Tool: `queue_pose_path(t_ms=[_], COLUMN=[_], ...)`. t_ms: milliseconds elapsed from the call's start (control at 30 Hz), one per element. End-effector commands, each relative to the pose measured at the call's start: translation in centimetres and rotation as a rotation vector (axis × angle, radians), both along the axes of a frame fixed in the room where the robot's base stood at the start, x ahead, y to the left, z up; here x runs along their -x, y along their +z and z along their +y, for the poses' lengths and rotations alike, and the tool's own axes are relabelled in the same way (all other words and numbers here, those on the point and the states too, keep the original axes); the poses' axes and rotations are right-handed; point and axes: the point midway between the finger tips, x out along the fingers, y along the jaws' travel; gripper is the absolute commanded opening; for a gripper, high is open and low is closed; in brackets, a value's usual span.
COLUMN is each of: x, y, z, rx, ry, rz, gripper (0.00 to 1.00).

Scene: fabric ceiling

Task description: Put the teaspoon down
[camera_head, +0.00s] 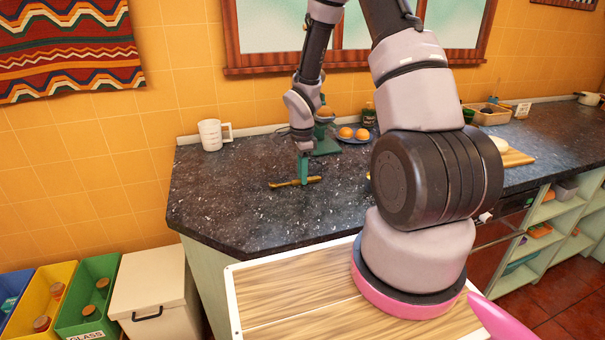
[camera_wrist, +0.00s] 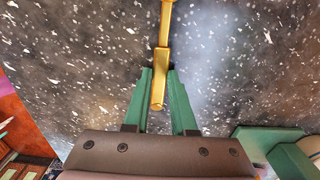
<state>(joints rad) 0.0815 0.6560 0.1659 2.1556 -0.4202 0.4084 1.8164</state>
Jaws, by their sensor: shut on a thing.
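The teaspoon (camera_wrist: 164,45) is gold-coloured. In the wrist view its handle end lies between the two green fingers of my gripper (camera_wrist: 160,92), and the rest runs off the top edge of the picture. In the head view my gripper (camera_head: 303,182) points down over the dark speckled counter (camera_head: 235,205), with the teaspoon (camera_head: 287,183) held crosswise at its fingertips. The gripper is shut on the teaspoon. The spoon is at or just above the counter top; I cannot tell whether it touches.
A green scale-like stand (camera_head: 327,140) and a plate with orange fruits (camera_head: 347,133) are behind my gripper. The counter's left and front parts are clear. A cutting board (camera_head: 517,157) lies to the right.

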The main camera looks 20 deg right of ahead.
Motion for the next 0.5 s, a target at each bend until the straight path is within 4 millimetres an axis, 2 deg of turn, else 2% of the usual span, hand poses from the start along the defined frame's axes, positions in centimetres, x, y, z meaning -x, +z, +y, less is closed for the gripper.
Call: queue_pose_path(t_ms=[67,100,167,500], x=[-0.01,-0.01,-0.01,-0.02], y=[0.02,0.02,0.02,0.19], z=[0.0,0.0,0.0,-0.01], rx=[0.0,0.0,0.0,0.0], ry=[0.0,0.0,0.0,-0.001], rz=[0.0,0.0,0.0,-0.001], gripper=[0.0,0.36,0.58,0.59])
